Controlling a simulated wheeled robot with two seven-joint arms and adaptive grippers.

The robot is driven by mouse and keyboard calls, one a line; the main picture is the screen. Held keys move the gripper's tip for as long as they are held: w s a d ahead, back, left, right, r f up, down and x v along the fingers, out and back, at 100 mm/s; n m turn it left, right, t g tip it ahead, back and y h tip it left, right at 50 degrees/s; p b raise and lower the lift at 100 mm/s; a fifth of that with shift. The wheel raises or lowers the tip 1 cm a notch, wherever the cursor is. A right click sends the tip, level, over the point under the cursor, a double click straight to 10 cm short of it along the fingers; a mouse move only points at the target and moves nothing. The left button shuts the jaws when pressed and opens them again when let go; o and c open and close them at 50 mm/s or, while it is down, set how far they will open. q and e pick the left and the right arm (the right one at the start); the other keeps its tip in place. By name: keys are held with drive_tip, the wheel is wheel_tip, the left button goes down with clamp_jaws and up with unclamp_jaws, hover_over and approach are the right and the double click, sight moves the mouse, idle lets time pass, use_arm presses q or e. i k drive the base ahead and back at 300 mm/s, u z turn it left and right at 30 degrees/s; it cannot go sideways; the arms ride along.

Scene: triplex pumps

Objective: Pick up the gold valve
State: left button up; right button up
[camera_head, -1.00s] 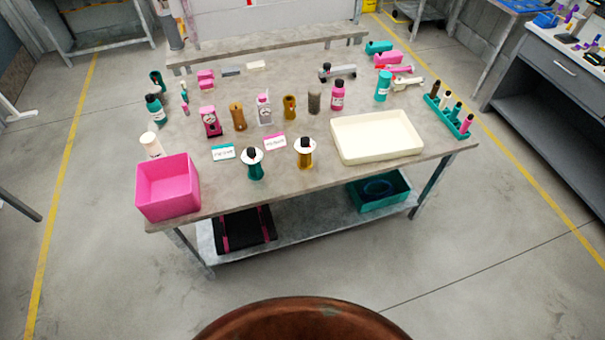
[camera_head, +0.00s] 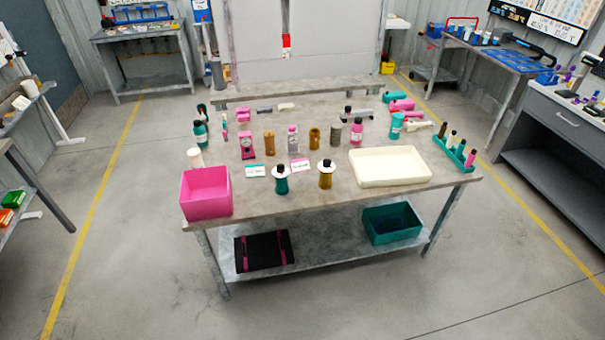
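A gold piece with a white disc and a dark top (camera_head: 326,176) stands upright near the front edge of the grey table, right of a matching teal piece (camera_head: 281,181). Two plainer gold-brown pieces stand farther back, one gold (camera_head: 315,139) and one browner (camera_head: 270,143). I cannot tell for sure from this distance which gold piece is the valve. The gold pieces stand free, with nothing holding them. Neither of my grippers is in view.
A pink box (camera_head: 206,206) stands at the table's left front corner, and a cream tray (camera_head: 390,181) at right. A teal rack (camera_head: 455,160) is at the right edge. Pink, teal and grey pieces crowd the middle and back. A teal bin (camera_head: 394,238) sits on the lower shelf.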

sight(325, 183)
drive_tip(key=u, duration=0.75)
drive_tip(key=i, duration=0.75)
drive_tip(key=u, duration=0.65)
drive_tip(key=i, duration=0.75)
drive_tip(key=z, duration=0.15)
